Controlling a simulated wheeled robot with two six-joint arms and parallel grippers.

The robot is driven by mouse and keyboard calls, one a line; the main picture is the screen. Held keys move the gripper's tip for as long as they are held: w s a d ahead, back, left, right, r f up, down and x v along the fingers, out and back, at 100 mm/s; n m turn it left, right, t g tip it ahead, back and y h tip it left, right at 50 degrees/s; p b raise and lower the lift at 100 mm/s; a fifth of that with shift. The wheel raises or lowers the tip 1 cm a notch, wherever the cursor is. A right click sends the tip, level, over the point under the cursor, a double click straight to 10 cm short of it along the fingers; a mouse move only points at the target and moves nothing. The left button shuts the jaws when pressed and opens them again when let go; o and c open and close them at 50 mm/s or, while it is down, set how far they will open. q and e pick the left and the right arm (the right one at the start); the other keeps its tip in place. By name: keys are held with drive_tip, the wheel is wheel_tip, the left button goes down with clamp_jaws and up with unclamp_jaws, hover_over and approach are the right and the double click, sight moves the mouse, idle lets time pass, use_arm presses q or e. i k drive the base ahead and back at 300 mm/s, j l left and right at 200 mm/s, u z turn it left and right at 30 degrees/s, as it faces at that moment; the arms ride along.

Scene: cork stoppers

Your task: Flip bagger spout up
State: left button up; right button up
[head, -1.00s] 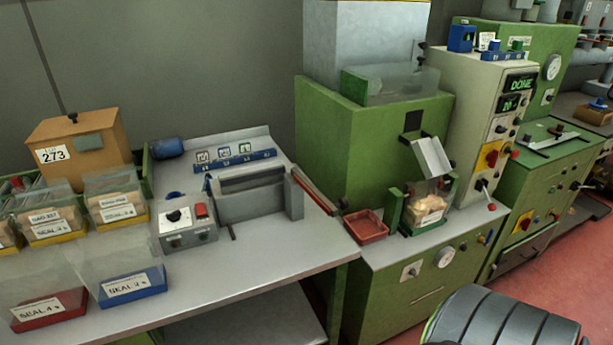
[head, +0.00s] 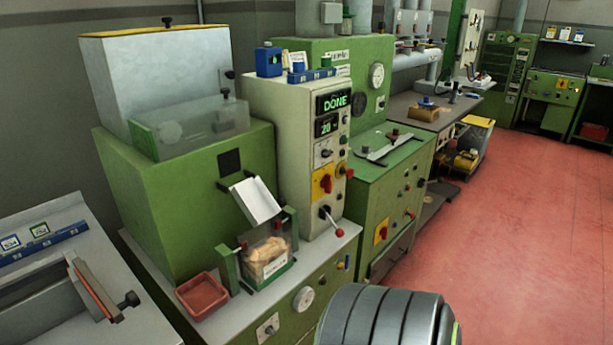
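The bagger is a green machine (head: 185,200) with a grey hopper (head: 155,75) on top, left of centre. Its spout (head: 254,202), a pale metal chute, sticks out from the front and slopes down towards the viewer. Below it a clear bag (head: 267,262) with tan contents and a white label stands between green holder posts. The spout's lower end is just above the bag; I cannot tell if they touch. Neither gripper shows. A dark ribbed part of mine fills the bottom edge, apart from the spout.
A red tray (head: 202,295) sits left of the bag. A control panel (head: 325,150) reading DONE and 20 stands to the right, with a red-knobbed lever (head: 333,222). A sealer bench (head: 60,300) is at left. Open red floor (head: 500,250) lies right.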

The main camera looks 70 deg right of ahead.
sight(255, 202)
drive_tip(key=k+l, duration=0.1)
drive_tip(key=l, duration=0.8)
drive_tip(key=k+l+z, duration=0.1)
drive_tip(key=l, duration=0.8)
drive_tip(key=k+l, duration=0.1)
drive_tip(key=l, duration=0.85)
drive_tip(key=k+l, duration=0.1)
drive_tip(key=l, duration=0.8)
drive_tip(key=z, duration=0.05)
